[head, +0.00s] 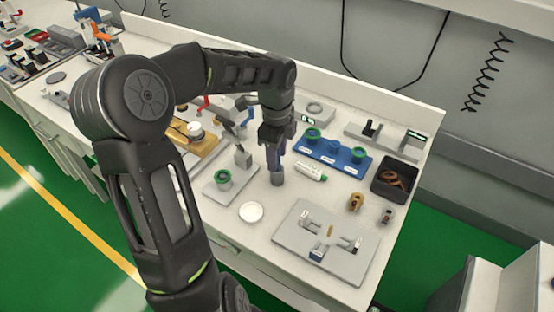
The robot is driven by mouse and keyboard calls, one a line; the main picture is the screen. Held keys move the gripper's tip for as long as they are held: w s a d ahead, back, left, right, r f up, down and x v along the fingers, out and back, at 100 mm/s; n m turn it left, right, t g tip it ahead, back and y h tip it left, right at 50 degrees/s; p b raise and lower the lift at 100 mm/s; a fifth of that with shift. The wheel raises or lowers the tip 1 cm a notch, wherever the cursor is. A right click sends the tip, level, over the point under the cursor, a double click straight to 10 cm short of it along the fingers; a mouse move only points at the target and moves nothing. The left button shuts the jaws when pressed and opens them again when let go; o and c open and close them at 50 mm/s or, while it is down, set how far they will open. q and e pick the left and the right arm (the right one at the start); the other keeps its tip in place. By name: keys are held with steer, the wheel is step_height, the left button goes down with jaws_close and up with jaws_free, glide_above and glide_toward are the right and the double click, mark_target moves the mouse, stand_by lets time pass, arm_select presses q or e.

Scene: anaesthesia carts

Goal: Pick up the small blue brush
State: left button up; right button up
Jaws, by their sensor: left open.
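My left gripper (275,160) points down over the middle of the white bench (258,226). It is open. Something bluish and a small grey cylinder (277,179) show at its fingertips; I cannot tell whether the blue is a brush or part of the gripper. No other small blue brush can be clearly made out. My right gripper is not in view.
Right of the gripper lie a white tube (311,171) and a blue rack (332,157) with green rings. A grey plate fixture (290,240) is in front, a white disc (251,212) front left, a black bin (394,180) at right. A green-ringed stand (216,194) is close left.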

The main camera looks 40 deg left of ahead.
arm_select(q)
steer(key=shift+f, duration=0.6)
steer(key=shift+c, duration=0.3)
jaws_close()
